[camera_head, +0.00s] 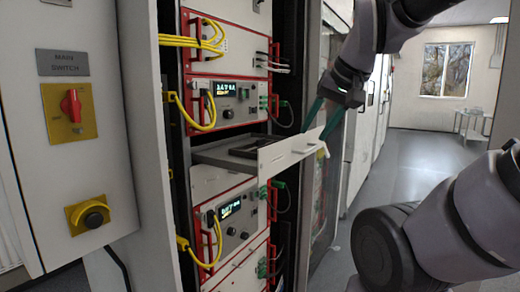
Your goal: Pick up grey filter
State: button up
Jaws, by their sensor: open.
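A drawer with a white front panel (288,153) is pulled out of the rack in the head view. A dark grey, flat, frame-like piece (247,153) lies in its tray; it may be the grey filter, but the panel hides part of it. My gripper (319,127) is above the right part of the front panel, its teal fingers apart and pointing down. I see nothing between the fingers. A pale handle (311,150) is on the panel below them.
Red-framed cycler units (238,102) with yellow cables (207,110) stand above and below the drawer. A grey cabinet with a red main switch (71,105) is at the left. Free floor (415,160) stretches towards the window at the right.

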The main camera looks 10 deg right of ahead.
aim_at(248, 151)
jog(key=i+l+u, duration=0.2)
jog(key=l, duration=0.25)
jog(key=i+l+u, duration=0.2)
jog(key=l, duration=0.3)
jog(key=i+l+u, duration=0.2)
jog(key=l, duration=0.35)
jog(key=l+u, duration=0.2)
jog(key=l, duration=0.3)
jog(key=i+l+u, duration=0.2)
jog(key=l, duration=0.35)
jog(key=k, duration=0.1)
